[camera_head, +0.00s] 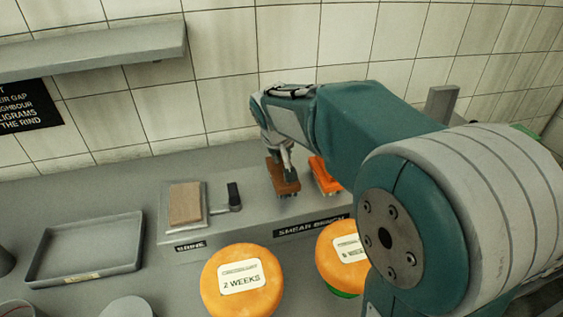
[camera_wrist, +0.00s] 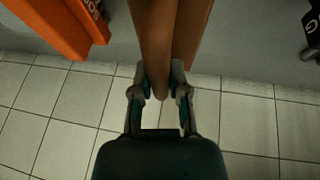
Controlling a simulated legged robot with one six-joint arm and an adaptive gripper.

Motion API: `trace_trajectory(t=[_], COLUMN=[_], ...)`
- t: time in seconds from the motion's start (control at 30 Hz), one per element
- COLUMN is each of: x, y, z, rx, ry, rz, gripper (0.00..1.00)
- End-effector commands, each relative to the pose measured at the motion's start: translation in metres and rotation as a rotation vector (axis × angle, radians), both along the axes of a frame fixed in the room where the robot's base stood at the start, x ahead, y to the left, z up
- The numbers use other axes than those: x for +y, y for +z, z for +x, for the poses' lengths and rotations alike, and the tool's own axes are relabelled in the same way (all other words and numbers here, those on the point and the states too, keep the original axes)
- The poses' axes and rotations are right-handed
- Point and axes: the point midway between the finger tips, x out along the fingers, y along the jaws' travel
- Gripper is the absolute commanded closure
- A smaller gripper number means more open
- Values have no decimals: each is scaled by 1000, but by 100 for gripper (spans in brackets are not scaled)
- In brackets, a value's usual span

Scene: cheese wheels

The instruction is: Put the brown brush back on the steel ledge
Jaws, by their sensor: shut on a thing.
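The brown brush (camera_head: 284,187) is upright with its bristles down, over the right part of the steel ledge (camera_head: 255,205). I cannot tell whether the bristles touch the ledge. My gripper (camera_head: 288,166) is shut on the brush's handle from above. In the wrist view the brown handle (camera_wrist: 158,45) runs between the two fingertips (camera_wrist: 161,88). The fingers hide part of the handle.
An orange brush (camera_head: 325,178) stands close to the right; it also shows in the wrist view (camera_wrist: 58,30). A brine dish with a tan block (camera_head: 186,203) is left on the ledge. Two cheese wheels (camera_head: 241,283) (camera_head: 335,262) sit in front. A tray (camera_head: 85,248) is farther left.

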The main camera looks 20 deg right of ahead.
Motion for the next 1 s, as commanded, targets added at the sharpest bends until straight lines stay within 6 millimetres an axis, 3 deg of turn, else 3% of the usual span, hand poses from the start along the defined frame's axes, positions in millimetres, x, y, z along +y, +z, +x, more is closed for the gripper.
trace_trajectory(t=[0.13, 0.43, 0.47, 0.5, 0.53, 0.87, 1.0], x=[0, 0, -1, -1, -1, 0, 1], y=[-21, -23, -23, -23, -23, -23, -14], z=[-1, -1, -1, -1, -1, -1, -3], rx=[2, 1, 2, 2, 2, 1, -3], ry=[1, 0, 0, 0, 0, 1, 1], rz=[0, 0, 0, 1, 1, 0, 0], gripper=[100, 100, 70, 53, 45, 45, 45])
